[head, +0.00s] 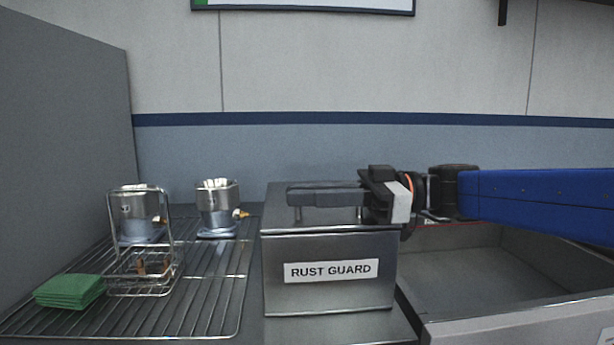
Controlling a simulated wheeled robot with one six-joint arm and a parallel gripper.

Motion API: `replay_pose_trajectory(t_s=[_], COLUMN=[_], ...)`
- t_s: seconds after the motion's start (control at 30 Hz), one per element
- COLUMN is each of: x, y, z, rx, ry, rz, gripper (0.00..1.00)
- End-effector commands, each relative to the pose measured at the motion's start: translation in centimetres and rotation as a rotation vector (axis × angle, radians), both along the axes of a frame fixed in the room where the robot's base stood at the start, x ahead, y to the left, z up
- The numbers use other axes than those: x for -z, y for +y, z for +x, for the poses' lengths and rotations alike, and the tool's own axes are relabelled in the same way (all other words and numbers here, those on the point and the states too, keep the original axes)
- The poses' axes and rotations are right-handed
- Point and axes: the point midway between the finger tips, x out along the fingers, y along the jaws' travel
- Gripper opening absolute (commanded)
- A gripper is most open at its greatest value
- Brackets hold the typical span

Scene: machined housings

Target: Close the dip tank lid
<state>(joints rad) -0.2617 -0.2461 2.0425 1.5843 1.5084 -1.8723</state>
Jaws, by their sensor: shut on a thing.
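The dip tank (330,292) is a grey metal box with a RUST GUARD label, at the lower middle of the head view. Its lid (280,215) looks flat across the tank's top, with no clear gap at the front edge. A bar handle (298,213) stands on the lid on short posts. My gripper (345,192) reaches in from the right, level with the handle, and is shut on it. The gripper body hides the lid's back right part, and the exact finger contact is hard to make out.
A wire rack (215,290) at left carries two metal housings (137,212) (217,205), a small wire basket (141,285) and stacked green pads (70,291). An open, empty-looking metal basin (480,280) lies right of the tank. A grey panel (65,140) bounds the left side.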

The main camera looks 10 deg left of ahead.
Motion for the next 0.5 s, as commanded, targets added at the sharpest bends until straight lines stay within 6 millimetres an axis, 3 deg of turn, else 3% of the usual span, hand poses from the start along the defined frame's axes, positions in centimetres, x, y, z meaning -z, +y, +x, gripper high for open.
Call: replay_pose_trajectory(t_s=[0.5], x=[0.86], y=[-0.03], z=[0.02], rx=[0.003], ry=[0.004], rz=[-0.004], gripper=[0.00])
